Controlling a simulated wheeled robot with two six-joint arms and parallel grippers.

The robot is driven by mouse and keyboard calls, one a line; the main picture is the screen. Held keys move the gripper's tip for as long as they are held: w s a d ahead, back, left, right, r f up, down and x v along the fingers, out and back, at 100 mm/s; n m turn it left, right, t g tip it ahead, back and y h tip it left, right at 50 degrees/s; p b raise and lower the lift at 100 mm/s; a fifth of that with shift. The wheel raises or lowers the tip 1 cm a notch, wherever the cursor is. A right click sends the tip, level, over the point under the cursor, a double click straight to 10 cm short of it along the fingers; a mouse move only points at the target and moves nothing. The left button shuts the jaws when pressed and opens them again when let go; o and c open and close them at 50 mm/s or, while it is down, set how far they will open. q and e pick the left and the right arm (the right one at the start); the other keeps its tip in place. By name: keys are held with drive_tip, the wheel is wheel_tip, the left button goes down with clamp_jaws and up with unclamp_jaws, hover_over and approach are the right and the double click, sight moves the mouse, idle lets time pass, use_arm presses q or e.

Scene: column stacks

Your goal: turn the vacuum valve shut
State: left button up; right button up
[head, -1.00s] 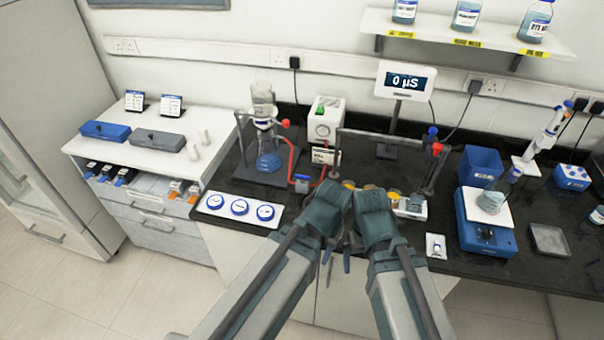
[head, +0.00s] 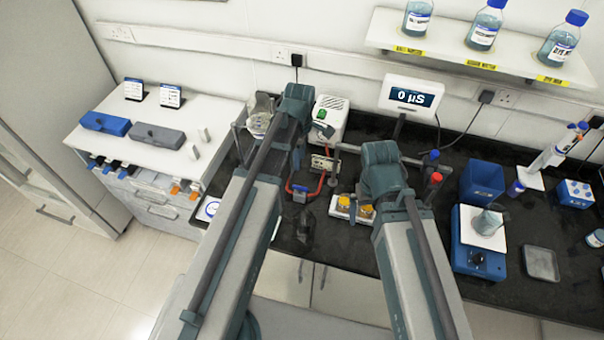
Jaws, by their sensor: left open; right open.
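The vacuum valve (head: 299,193) shows as a small blue part in line with the red tubing (head: 318,187), on the black bench in front of the pump. Its exact handle angle is too small to tell. My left gripper (head: 298,150) is open and empty, beyond and above the valve, in front of the white pump box (head: 334,112). Its fingertips are hard to make out. My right gripper (head: 382,185) is open and empty, to the right of the valve; its fingers are mostly hidden by its own wrist. Neither gripper visibly touches the valve.
The filter glassware (head: 259,122) stands left of my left gripper, partly hidden by my arm. A white holder with yellow-topped jars (head: 344,204) sits right of the valve. A red-knobbed stand (head: 435,178) is close to my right gripper. A blue balance (head: 478,258) stands farther right.

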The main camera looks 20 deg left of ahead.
use_arm(q)
drive_tip(key=shift+f, duration=0.1)
use_arm(e)
drive_tip(key=shift+f, duration=0.1)
use_arm(q)
drive_tip(key=b, duration=1.4)
approach(300, 187)
wheel_tip(300, 187, down, 8)
drive_tip(key=shift+f, duration=0.1)
use_arm(e)
wheel_tip(300, 187, down, 14)
drive_tip(key=shift+r, duration=0.15)
use_arm(q)
clamp_jaws()
